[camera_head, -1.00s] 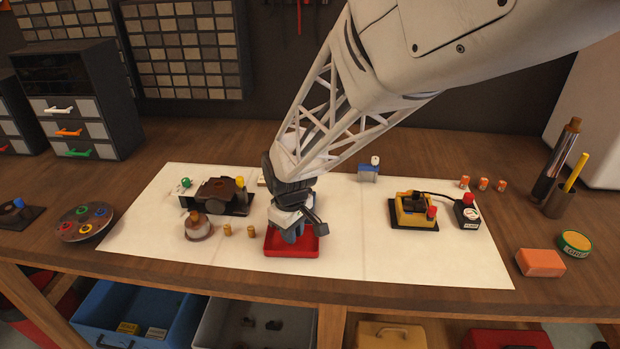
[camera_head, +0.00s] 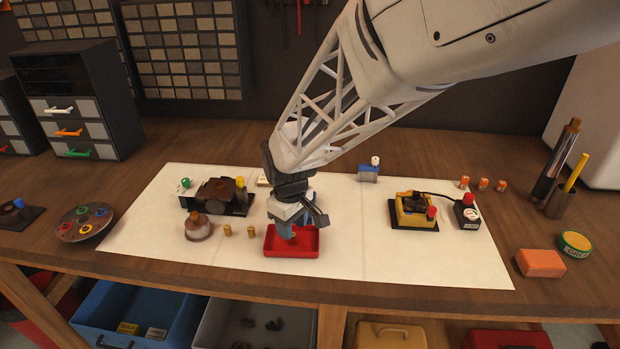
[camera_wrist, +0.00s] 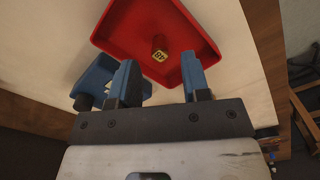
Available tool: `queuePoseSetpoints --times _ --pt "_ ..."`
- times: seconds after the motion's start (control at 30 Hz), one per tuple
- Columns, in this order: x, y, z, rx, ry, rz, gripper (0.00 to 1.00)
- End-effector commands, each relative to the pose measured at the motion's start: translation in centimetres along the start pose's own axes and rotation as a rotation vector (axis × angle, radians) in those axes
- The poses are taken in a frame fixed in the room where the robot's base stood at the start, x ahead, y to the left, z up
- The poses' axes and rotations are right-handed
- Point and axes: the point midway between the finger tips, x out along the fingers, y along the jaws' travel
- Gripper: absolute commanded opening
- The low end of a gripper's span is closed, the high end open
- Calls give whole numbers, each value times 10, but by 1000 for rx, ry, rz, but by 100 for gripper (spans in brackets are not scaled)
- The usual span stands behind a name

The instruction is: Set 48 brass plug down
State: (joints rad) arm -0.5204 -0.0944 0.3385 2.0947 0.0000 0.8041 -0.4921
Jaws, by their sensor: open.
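The brass plug (camera_wrist: 159,52) is inside the red tray (camera_wrist: 205,28) in the wrist view, its marked end facing the camera. The marking is small and looks turned, so I cannot read it surely. My gripper (camera_wrist: 160,72) is open, its blue fingers apart on the near side of the plug, with a gap between them and it. In the head view my gripper (camera_head: 288,232) is over the red tray (camera_head: 306,250), and its fingers largely cover the plug there.
Two brass plugs (camera_head: 227,230) (camera_head: 251,231) stand on the pale mat left of the tray. A domed brown part (camera_head: 198,229) and a dark fixture (camera_head: 222,193) are further left. A yellow device (camera_head: 413,211) is right. The mat between tray and yellow device is clear.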

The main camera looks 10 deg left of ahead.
Motion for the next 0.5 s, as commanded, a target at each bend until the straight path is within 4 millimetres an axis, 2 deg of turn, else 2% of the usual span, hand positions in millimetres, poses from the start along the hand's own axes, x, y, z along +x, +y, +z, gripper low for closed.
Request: queuePoseSetpoints --times 0.3,0.5 --pt "-52 0 0 0 3 2 43" --pt "-79 0 -1 0 3 2 43"
